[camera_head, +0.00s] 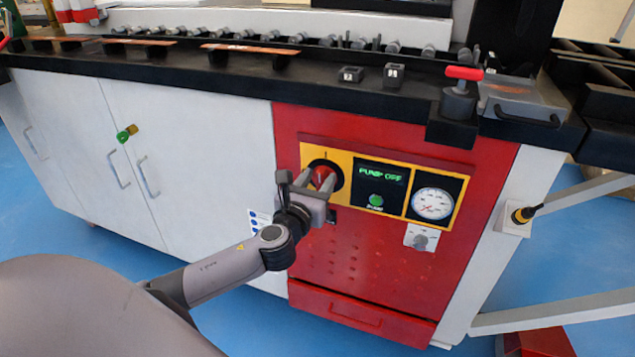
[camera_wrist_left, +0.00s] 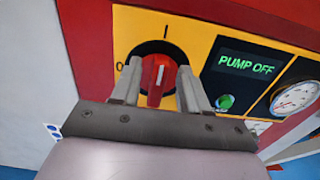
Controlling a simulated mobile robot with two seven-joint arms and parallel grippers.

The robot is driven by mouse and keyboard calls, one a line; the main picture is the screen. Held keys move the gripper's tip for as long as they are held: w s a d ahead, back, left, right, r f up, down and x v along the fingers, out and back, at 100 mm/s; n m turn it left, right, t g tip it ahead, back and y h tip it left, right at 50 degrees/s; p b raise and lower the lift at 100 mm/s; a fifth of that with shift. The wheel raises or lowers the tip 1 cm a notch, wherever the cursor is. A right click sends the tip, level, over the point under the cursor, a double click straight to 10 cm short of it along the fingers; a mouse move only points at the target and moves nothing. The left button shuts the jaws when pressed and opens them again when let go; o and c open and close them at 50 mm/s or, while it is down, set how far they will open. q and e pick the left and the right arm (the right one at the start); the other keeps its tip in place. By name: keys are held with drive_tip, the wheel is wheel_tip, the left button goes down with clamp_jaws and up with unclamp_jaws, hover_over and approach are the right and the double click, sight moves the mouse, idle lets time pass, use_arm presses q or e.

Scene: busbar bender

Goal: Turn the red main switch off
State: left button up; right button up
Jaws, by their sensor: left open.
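The red main switch (camera_head: 323,174) is a rotary knob on a black disc in the yellow frame of the red cabinet front. In the left wrist view the knob (camera_wrist_left: 157,80) has a white line pointing up toward the "I" mark; the "0" mark is at its left. My left gripper (camera_head: 315,183) is in front of the switch, its fingers on either side of the knob. In the left wrist view its open fingers (camera_wrist_left: 159,72) flank the knob, with a visible gap on each side. The fingers hide part of the dial. My right gripper is not in view.
A display (camera_head: 380,172) reads "PUMP OFF", above a green button (camera_head: 376,200). A round gauge (camera_head: 432,204) is to the right, with a small grey knob (camera_head: 420,242) below it. The black bench edge (camera_head: 200,83) overhangs the panel. White cabinet doors (camera_head: 205,150) stand to the left.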

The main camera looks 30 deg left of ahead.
use_arm(q)
drive_tip(key=shift+w, duration=0.1)
clamp_jaws()
drive_tip(key=shift+a+n, duration=0.1)
drive_tip(key=shift+n, duration=0.4)
drive_tip(key=n, duration=0.3)
drive_tip(key=shift+a+f, duration=0.1)
drive_tip(key=shift+a, duration=0.15)
drive_tip(key=shift+s+a+f+n+b, duration=0.15)
drive_tip(key=shift+a+f+n, duration=0.15)
drive_tip(key=shift+n, duration=2)
drive_tip(key=shift+a+f+n+b, duration=0.15)
drive_tip(key=shift+f+n, duration=0.2)
drive_tip(key=shift+n, duration=1.95)
drive_tip(key=shift+s+a+f+n+b, duration=0.1)
drive_tip(key=shift+a+f+n, duration=0.2)
drive_tip(key=shift+n, duration=2)
drive_tip(key=shift+d+n, duration=0.1)
drive_tip(key=shift+n, duration=0.2)
